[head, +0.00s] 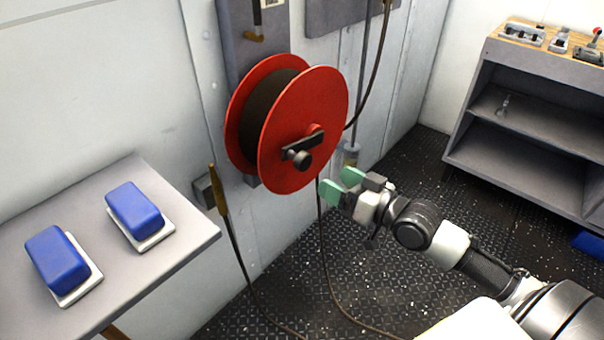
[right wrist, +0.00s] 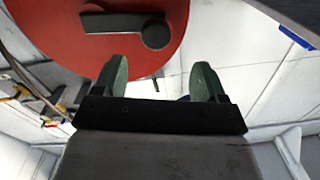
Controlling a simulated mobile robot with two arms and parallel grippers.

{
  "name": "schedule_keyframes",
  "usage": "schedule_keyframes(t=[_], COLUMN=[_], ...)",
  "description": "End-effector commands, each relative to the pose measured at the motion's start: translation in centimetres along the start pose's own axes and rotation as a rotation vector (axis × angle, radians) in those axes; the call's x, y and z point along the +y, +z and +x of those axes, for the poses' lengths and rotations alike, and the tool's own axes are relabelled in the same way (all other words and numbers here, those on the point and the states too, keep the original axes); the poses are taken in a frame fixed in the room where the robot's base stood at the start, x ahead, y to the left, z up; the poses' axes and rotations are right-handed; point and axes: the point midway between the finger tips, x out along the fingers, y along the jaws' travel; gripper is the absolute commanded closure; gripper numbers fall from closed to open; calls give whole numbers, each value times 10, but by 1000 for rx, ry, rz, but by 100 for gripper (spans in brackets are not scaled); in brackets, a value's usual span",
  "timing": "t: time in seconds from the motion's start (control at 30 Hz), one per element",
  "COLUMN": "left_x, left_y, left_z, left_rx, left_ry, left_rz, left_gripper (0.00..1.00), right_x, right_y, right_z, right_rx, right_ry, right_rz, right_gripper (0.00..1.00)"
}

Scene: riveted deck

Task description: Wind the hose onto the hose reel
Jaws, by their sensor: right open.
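The red hose reel (head: 327,112) is mounted on the wall in the head view, with dark hose (head: 262,110) wound around its drum. Its black crank (head: 302,150) with a round knob sits on the front disc; the crank (right wrist: 128,27) also shows in the right wrist view. A length of hose (head: 325,245) hangs below the reel and runs onto the deck. A brass nozzle (head: 219,190) hangs at the wall left of the reel. My right gripper (head: 341,183) is open and empty, just below and right of the reel disc, apart from the crank. My left gripper is not in view.
A grey table (head: 190,225) at left holds two blue blocks (head: 136,209) on white bases. A grey shelf unit (head: 530,65) with levers on top stands at the right. The riveted deck (head: 400,285) between them is mostly clear, except for the hose.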

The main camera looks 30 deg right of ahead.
Motion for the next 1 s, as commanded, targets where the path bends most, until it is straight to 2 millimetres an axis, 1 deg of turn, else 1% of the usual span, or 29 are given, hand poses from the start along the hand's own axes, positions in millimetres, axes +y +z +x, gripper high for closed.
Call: schedule_keyframes(t=[0.03,0.1,0.2,0.37,0.47,0.57,0.8,1.0], left_x=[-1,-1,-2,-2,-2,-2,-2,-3], left_y=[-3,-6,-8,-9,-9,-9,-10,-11], left_z=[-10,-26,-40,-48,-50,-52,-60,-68], left_rx=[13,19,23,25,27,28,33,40], left_ry=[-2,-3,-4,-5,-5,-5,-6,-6], left_rz=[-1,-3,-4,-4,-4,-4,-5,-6], left_gripper=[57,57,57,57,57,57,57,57], right_x=[2,3,4,4,5,4,6,7], right_y=[6,5,3,1,0,-1,0,0], right_z=[-2,-3,-5,0,10,25,66,92], right_rx=[4,7,8,11,13,15,14,11], right_ry=[7,15,23,27,28,26,27,28], right_rz=[-70,-156,-232,-262,-260,-259,-256,-257], right_gripper=[28,28,28,28,28,28,28,28])
